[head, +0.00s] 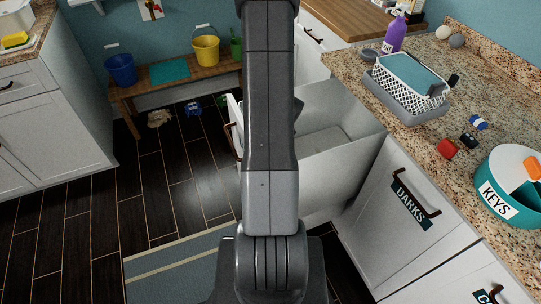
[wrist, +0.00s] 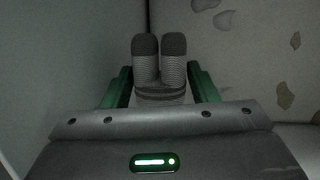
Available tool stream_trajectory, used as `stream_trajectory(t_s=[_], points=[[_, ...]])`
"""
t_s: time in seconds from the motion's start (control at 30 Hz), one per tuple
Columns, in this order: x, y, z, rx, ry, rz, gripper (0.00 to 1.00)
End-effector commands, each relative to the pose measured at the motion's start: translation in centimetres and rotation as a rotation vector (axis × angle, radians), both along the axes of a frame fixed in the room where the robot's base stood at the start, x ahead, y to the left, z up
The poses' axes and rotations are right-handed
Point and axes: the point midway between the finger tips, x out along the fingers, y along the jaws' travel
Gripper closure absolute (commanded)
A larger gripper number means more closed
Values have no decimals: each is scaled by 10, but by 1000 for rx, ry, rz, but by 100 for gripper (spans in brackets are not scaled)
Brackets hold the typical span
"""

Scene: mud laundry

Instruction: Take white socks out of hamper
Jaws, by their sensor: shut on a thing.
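In the wrist view, a pair of socks (wrist: 160,92) shows as a pale ribbed bundle with two dark grey ends, lying between the green fingers of my gripper (wrist: 160,70). My gripper is shut on them. Pale walls close around the gripper, so it seems to be down inside the hamper. In the head view, the hamper (head: 345,152) is an open white pull-out bin in the cabinet row at the right. My own arm hides the gripper, the socks and part of the bin there.
A granite counter (head: 395,113) on the right holds a white basket (head: 412,85), a purple bottle (head: 394,35) and a teal KEYS bowl (head: 500,190). The DARKS drawer front (head: 400,215) is shut. A pale surface with brown patches (wrist: 240,45) shows beside the gripper.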

Motion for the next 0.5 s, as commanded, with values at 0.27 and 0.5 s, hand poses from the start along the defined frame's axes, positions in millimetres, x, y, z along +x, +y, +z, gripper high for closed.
stream_trajectory(t_s=[0.27, 0.5], points=[[1, 0, 65, 0, -5, 2, 70], [1, 0, 116, -1, -4, 2, 70]])
